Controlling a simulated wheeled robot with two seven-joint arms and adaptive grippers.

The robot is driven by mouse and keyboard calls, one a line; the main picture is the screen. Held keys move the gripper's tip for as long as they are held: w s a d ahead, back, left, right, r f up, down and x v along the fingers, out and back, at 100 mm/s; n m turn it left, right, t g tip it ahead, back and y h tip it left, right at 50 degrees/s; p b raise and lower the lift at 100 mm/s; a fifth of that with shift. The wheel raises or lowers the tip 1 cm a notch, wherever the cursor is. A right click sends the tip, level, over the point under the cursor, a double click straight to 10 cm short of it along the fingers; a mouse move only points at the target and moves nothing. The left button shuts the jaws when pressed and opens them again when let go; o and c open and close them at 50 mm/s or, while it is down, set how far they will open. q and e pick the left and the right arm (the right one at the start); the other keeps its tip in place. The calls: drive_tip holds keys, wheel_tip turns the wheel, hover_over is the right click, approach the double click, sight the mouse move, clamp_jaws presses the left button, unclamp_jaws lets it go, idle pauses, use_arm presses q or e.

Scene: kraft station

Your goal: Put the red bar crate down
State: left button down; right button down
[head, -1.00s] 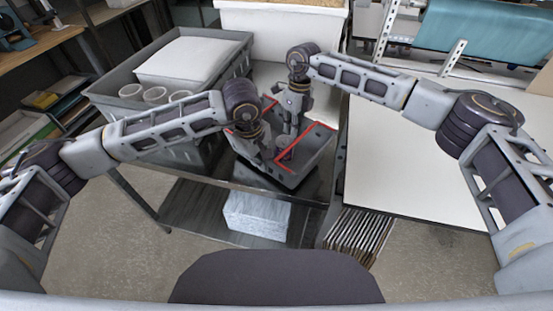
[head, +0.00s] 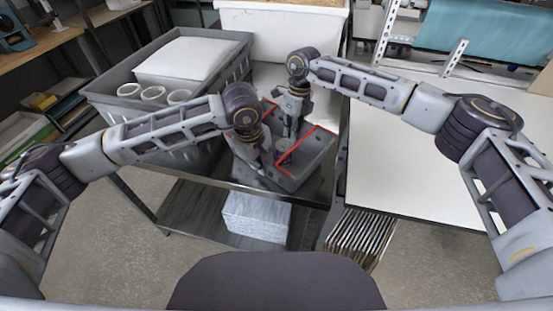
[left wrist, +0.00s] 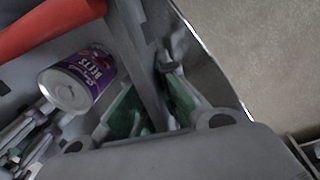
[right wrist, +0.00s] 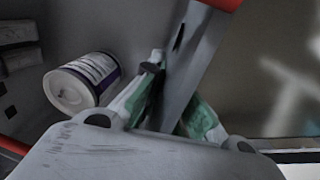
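The red bar crate (head: 312,160) is a grey box with red bars along its rim, level at the front of the dark metal cart in the head view. I cannot tell whether its base touches the cart top. My left gripper (head: 264,165) is shut on its near-left wall, which runs between the fingers in the left wrist view (left wrist: 150,82). My right gripper (head: 290,130) is shut on the opposite wall, seen between the fingers in the right wrist view (right wrist: 188,72). A white can with a purple label (left wrist: 78,82) lies inside the crate.
A large grey crate (head: 105,101) with a white block and several white cups stands close on the left. A white tabletop (head: 420,165) lies to the right. A pale block (head: 256,216) sits on the cart's lower shelf.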

use_arm(q)
drive_tip(key=shift+f, duration=0.15)
use_arm(e)
drive_tip(key=shift+d+f, duration=0.1)
use_arm(q)
drive_tip(key=c, duration=1.6)
unclamp_jaws()
drive_tip(key=shift+c, duration=0.2)
use_arm(e)
drive_tip(key=c, duration=1.6)
unclamp_jaws()
drive_tip(key=shift+c, duration=0.2)
use_arm(q)
wheel_tip(320, 180, up, 12)
drive_tip(key=s+a, duration=0.1)
drive_tip(key=shift+s, duration=0.15)
drive_tip(key=shift+a, duration=0.1)
use_arm(e)
wheel_tip(320, 180, up, 12)
drive_tip(key=w, duration=0.1)
drive_tip(key=shift+w+d, duration=0.15)
drive_tip(key=shift+d, duration=0.3)
